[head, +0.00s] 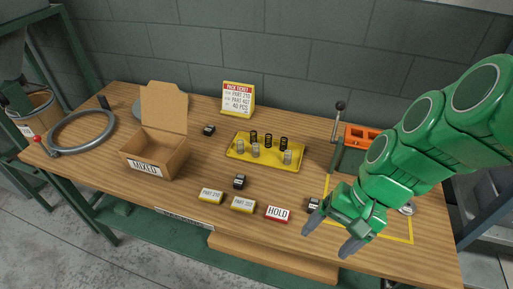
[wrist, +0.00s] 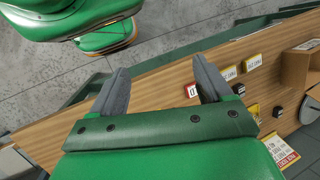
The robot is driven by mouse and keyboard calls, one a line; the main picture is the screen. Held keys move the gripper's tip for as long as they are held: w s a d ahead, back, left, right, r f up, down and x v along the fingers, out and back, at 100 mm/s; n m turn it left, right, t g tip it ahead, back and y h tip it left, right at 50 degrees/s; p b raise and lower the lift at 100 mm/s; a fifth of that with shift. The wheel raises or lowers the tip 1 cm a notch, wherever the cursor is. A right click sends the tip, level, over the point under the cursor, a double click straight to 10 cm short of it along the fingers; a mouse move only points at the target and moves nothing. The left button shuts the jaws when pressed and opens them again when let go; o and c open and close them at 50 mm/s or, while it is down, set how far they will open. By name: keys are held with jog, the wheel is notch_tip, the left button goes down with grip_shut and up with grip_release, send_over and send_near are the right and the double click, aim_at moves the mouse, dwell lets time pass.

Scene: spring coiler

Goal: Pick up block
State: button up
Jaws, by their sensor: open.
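Several block-like things lie on the wooden bench; the frames do not show which one the task means. Flat lettered blocks stand along the front: a red and white HOLD block (head: 277,214), a yellow and white PART 302 block (head: 243,205) and a similar PART 210 block (head: 210,197). Small dark blocks sit behind them (head: 240,181), at the back (head: 208,130) and beside my gripper (head: 313,205). My gripper (head: 331,234) is open and empty above the front edge, right of the HOLD block. In the wrist view a finger partly hides the HOLD block (wrist: 194,91).
A yellow tray (head: 232,154) with several springs lies mid-bench. An open cardboard box marked MIXED (head: 145,168) stands left, a pick ticket sign (head: 238,100) at the back. An orange-topped lever device (head: 352,150) stands behind my arm. A grey ring (head: 82,131) lies far left.

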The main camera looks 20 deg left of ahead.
jog(key=w+a+f+m+y, duration=0.2)
jog(key=w+a+m+y, duration=0.15)
jog(key=w+a, duration=0.45)
jog(key=w+a+f+m+y, duration=0.5)
jog(key=w+a+f+m, duration=0.15)
jog(key=w+a, duration=0.2)
jog(key=m+t, duration=0.2)
jog(key=m, duration=0.3)
send_near(242, 180)
jog(key=shift+s+a+y, duration=0.45)
jog(key=shift+a, duration=0.15)
jog(key=shift+w+f+m+t, duration=0.3)
jog(key=shift+f+m, duration=0.25)
jog(key=shift+m, duration=0.05)
jog(key=shift+x, duration=3.9)
jog(key=c, duration=1.3)
